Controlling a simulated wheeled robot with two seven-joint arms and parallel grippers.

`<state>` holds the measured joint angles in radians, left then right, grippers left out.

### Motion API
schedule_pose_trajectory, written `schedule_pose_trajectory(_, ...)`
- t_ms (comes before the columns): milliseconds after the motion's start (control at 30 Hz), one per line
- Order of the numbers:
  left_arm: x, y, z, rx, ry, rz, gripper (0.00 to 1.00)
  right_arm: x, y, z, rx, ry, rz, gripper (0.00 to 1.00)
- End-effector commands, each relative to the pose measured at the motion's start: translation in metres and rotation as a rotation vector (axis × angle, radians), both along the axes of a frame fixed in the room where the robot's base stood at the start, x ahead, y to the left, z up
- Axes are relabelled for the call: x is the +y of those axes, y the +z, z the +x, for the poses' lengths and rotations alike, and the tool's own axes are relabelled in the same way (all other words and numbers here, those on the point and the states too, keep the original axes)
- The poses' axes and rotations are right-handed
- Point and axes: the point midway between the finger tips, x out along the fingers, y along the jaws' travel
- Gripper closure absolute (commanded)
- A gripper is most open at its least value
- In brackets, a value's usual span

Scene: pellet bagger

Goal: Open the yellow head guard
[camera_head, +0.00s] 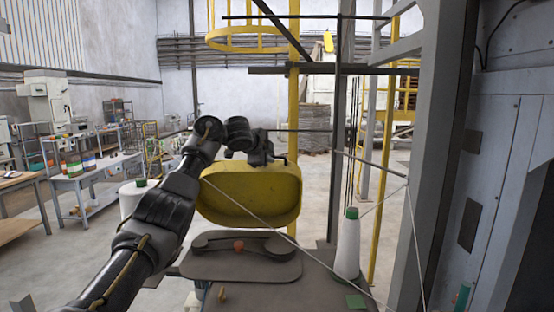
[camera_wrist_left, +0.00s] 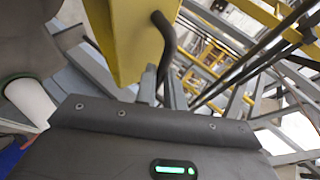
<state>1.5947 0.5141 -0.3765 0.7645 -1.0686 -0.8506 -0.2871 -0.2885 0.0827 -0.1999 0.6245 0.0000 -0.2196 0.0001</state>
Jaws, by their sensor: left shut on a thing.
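The yellow head guard (camera_head: 250,190) is a rounded cover. It stands tilted up behind the dark base plate (camera_head: 235,268), with a broad face turned toward me. The belt and pulleys (camera_head: 238,240) on the plate lie uncovered. My left gripper (camera_head: 266,158) is at the guard's upper edge. In the left wrist view the guard (camera_wrist_left: 130,35) fills the top middle, and the gripper's fingers (camera_wrist_left: 158,85) are shut on its black bent handle (camera_wrist_left: 165,42). The exact contact is partly hidden. My right gripper is not in view.
A white thread cone (camera_head: 347,245) stands right of the guard, with threads running past it. Another white cone (camera_head: 130,198) is left, beside my arm. A grey post (camera_head: 440,150) and grey cabinet (camera_head: 500,160) close off the right. Shelving and benches (camera_head: 95,178) stand back left.

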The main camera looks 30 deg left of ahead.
Motion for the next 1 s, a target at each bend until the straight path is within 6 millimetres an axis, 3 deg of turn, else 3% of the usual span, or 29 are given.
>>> schedule_pose_trajectory(167, 0.005, 0.002, -0.003, 0.023, 0.001, -0.013, 1.0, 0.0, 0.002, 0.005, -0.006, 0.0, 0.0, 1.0)
schedule_pose_trajectory(433, 0.011, 0.002, -0.006, 0.028, 0.007, -0.016, 1.0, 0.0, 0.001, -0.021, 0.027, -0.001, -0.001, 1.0)
schedule_pose_trajectory(567, 0.013, 0.002, -0.007, 0.028, 0.009, -0.016, 1.0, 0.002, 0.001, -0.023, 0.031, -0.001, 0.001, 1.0)
schedule_pose_trajectory(600, 0.013, 0.002, -0.007, 0.028, 0.01, -0.016, 0.87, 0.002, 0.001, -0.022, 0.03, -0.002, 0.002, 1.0)
schedule_pose_trajectory(733, 0.014, 0.002, -0.008, 0.028, 0.011, -0.015, 0.7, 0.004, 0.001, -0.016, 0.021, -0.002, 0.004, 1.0)
schedule_pose_trajectory(1000, 0.014, 0.001, -0.008, 0.03, 0.011, -0.013, 0.68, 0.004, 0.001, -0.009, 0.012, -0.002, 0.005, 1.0)
